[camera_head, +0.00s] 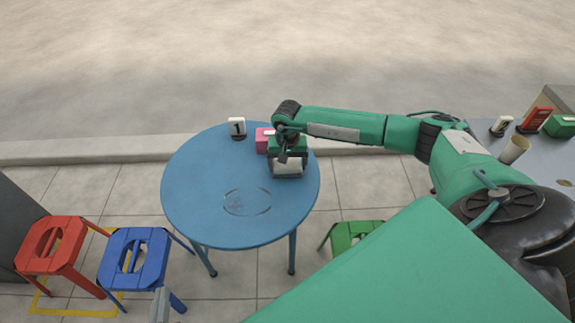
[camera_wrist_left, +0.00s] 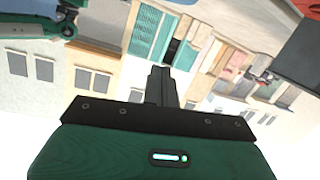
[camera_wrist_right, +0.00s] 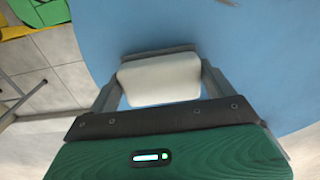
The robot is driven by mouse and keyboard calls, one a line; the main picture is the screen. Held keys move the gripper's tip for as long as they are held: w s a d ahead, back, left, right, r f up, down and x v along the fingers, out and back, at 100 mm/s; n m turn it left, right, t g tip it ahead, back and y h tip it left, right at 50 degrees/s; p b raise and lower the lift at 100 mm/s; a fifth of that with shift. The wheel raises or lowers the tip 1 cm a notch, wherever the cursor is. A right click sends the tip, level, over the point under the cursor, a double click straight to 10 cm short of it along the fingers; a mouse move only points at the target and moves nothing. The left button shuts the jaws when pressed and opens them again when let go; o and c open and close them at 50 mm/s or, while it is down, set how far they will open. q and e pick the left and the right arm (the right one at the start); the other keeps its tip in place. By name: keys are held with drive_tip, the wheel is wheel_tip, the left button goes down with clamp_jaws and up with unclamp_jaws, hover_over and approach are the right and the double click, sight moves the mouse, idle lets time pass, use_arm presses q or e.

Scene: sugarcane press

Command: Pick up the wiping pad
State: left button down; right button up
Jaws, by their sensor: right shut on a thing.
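The wiping pad is a pale, cream-white block (camera_head: 288,168) at the right part of the round blue table (camera_head: 205,190). My right gripper (camera_head: 289,160) is over it from behind. In the right wrist view the pad (camera_wrist_right: 160,80) sits between the two fingers, and the gripper is shut on it. I cannot tell whether the pad touches the table top. My left gripper (camera_wrist_left: 163,85) is shut and empty in the left wrist view, with its fingers together, away from the table.
A pink box (camera_head: 263,140) stands just left of my right gripper. Red (camera_head: 50,245), blue (camera_head: 135,257) and green (camera_head: 350,235) stools surround the table. A grey counter (camera_head: 545,157) is at right. The table's front left is clear.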

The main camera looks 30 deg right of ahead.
wheel_tip(320, 180, up, 2)
drive_tip(key=shift+r, duration=0.25)
use_arm(q)
drive_tip(key=a+f+g+p, duration=0.1)
drive_tip(key=s+a+f+g+y, duration=0.1)
drive_tip(key=g, duration=0.1)
drive_tip(key=s+a+f+g+y+p, duration=0.1)
drive_tip(key=shift+a+g+p, duration=0.15)
drive_tip(key=shift+g+p, duration=0.15)
drive_tip(key=shift+p, duration=0.05)
use_arm(e)
wheel_tip(320, 180, up, 17)
